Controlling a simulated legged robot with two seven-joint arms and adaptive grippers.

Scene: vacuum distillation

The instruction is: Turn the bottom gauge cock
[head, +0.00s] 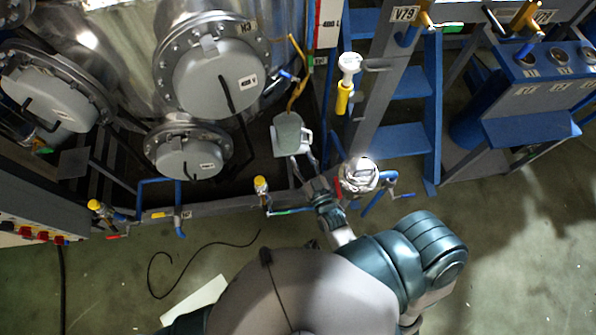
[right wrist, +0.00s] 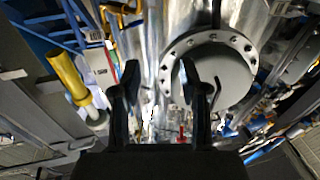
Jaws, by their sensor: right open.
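My right gripper (head: 303,166) is open and empty near the lower pipework, its fingers pointing away from me toward the vessel; it also shows in the right wrist view (right wrist: 156,72). I cannot tell for sure which fitting is the bottom gauge cock. A white fitting with a yellow handle (head: 342,98) hangs on the blue frame, and a round whitish fitting (head: 358,175) with red and blue handles sits lower, just right of my gripper. A yellow cylinder (right wrist: 68,78) shows left of my fingers in the right wrist view. No contact is visible. My left gripper is out of view.
A grey jug-like container (head: 289,133) is just beyond my fingertips. A steel vessel with bolted hatches (head: 220,80) fills the upper left. Yellow-topped valves (head: 260,184) line the low rail. Open floor lies at lower right.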

